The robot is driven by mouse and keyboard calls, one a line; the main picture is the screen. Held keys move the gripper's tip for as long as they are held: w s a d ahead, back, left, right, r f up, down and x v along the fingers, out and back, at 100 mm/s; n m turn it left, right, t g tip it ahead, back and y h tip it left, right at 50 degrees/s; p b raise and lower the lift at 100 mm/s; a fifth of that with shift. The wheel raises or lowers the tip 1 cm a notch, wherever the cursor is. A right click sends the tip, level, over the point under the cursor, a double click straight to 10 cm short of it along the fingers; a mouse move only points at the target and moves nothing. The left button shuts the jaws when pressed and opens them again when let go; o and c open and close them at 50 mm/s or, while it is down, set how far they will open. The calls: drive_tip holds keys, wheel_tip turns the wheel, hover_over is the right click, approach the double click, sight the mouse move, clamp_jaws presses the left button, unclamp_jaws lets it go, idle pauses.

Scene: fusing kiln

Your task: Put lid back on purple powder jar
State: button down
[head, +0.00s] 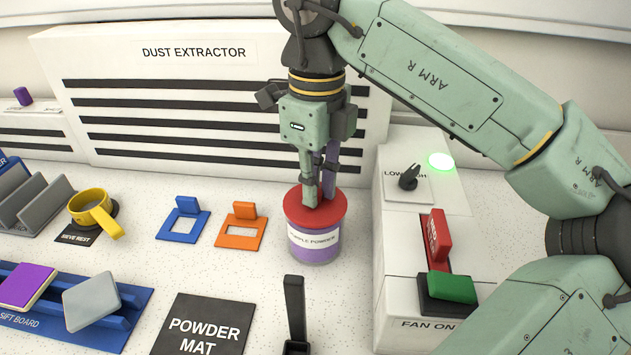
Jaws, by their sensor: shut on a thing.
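The purple powder jar (316,247) stands upright on the white speckled bench, right of the orange frame. It is clear, with purple contents and a white label, partly readable as "PURPLE POWDER". The red lid (331,213) is on top of the jar's mouth and looks about level. I cannot tell whether it is fully seated. My gripper (319,196) points down from above, its fingers shut at the middle of the lid. The part of the lid between the fingertips is hidden.
A box with a knob (410,178), red switch (437,237) and green switch (451,288) stands close right of the jar. A black upright post (295,310) stands in front. The dust extractor (200,100) is behind. Orange (240,228) and blue (184,222) frames lie left.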

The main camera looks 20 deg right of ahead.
idle(0.4)
drive_tip(key=c, duration=1.5)
unclamp_jaws()
drive_tip(key=shift+o, duration=0.2)
drive_tip(key=o, duration=0.5)
drive_tip(key=shift+c, duration=0.2)
drive_tip(key=shift+r, duration=0.1)
drive_tip(key=shift+r+p, duration=2.25)
drive_tip(key=shift+r, duration=1.15)
drive_tip(key=shift+c, duration=0.5)
